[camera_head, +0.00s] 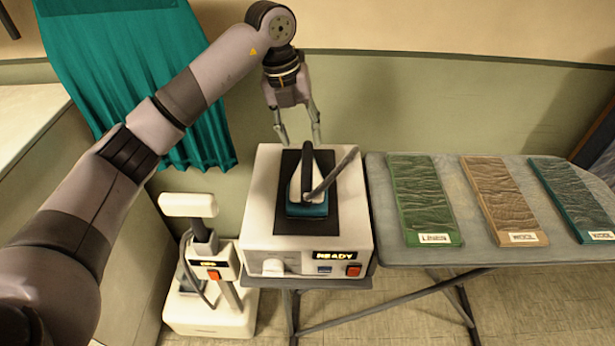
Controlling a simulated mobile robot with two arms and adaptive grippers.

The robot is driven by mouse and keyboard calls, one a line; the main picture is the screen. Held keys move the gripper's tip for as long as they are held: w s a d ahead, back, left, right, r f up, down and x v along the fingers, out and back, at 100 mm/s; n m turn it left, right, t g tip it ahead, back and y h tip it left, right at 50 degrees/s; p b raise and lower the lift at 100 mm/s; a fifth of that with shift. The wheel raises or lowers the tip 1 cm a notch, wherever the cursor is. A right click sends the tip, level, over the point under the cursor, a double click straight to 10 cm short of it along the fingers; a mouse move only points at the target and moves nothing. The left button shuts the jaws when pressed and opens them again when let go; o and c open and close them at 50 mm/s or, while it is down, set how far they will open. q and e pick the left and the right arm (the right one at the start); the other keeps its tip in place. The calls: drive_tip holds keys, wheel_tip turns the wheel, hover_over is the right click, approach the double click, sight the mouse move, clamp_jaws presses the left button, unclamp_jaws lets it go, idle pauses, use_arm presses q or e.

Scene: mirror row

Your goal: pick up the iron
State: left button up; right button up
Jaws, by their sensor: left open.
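The iron (310,207) stands on a dark mat (322,224) on top of a white station (262,222), whose front display reads READY. The iron has a white body, a blue lower part and a dark handle; a grey cord or arm runs up from it to the right. My left gripper (298,136) is open, its fingers pointing down, just above and behind the handle. It looks empty. I cannot tell whether a fingertip touches the handle. My right gripper is out of view.
Green (416,196), brown (500,195) and teal (578,194) labelled cloth panels lie on the grey board (450,215) to the right. A white steamer-like unit (205,318) stands on the floor at the left. A teal curtain (130,70) hangs behind my left arm.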

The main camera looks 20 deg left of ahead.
sight(306, 157)
use_arm(q)
drive_tip(key=f, duration=0.3)
drive_tip(key=shift+w+d+p, duration=0.15)
drive_tip(key=shift+d+p, duration=0.15)
drive_tip(key=shift+f, duration=0.15)
drive_tip(key=f, duration=0.1)
drive_tip(key=f+p, duration=0.1)
drive_tip(key=f, duration=0.1)
drive_tip(key=f+p, duration=0.1)
drive_tip(key=shift+d+f, duration=0.25)
drive_tip(key=shift+d, duration=0.15)
drive_tip(key=shift+f, duration=0.25)
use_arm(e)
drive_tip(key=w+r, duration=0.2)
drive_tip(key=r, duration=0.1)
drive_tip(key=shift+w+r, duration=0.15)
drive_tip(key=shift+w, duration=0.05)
use_arm(q)
drive_tip(key=shift+c, duration=0.5)
drive_tip(key=shift+w, duration=0.1)
drive_tip(key=c, duration=0.4)
clamp_jaws()
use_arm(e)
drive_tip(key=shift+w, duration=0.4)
